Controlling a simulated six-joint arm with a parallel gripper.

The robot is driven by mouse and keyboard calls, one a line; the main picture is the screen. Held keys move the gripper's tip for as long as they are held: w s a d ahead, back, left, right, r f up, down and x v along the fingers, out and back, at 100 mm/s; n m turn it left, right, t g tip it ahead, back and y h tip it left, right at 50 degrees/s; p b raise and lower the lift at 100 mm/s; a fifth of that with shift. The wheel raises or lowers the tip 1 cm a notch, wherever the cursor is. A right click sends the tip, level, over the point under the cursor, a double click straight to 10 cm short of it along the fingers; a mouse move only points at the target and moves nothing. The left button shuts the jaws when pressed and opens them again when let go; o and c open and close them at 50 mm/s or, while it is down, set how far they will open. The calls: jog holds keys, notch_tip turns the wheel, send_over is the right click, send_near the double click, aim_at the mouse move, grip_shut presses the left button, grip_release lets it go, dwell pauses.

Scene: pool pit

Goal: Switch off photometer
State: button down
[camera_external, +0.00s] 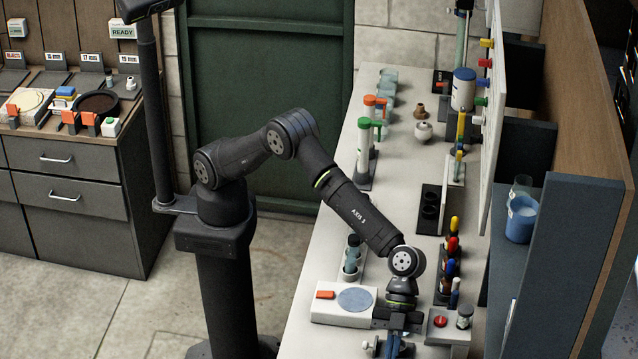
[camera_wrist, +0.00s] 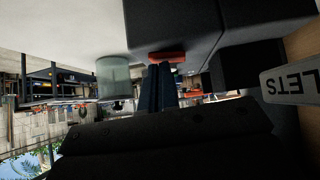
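No readable label marks the photometer. A grey box with a round red button (camera_external: 440,321) and a small glass vial stands at the near end of the white bench; it may be the photometer. My gripper (camera_external: 392,346) points down just left of this box, at the bottom edge of the external view, where its tips are hard to see. In the wrist view my gripper's dark blue fingers (camera_wrist: 159,72) lie close together with nothing visible between them. A red part (camera_wrist: 167,57) on a dark block shows just beyond the fingertips; contact cannot be told.
A white device with a grey-blue disc (camera_external: 355,299) and an orange switch stands left of my gripper. Several coloured-cap bottles (camera_external: 450,268) stand behind the grey box. A clear cylinder (camera_wrist: 112,77) shows left of the fingers in the wrist view. A shelf unit (camera_external: 560,260) borders the right.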

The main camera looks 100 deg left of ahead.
jog(key=shift+f, duration=0.3)
jog(key=shift+w, duration=0.75)
jog(key=shift+a+r, duration=0.1)
jog(key=shift+w, duration=0.15)
notch_tip(320, 180, up, 5)
jog(key=shift+w+f, duration=0.1)
jog(key=v, duration=0.9)
jog(key=shift+s+a, duration=0.2)
jog(key=shift+s, duration=0.05)
jog(key=shift+d, duration=0.1)
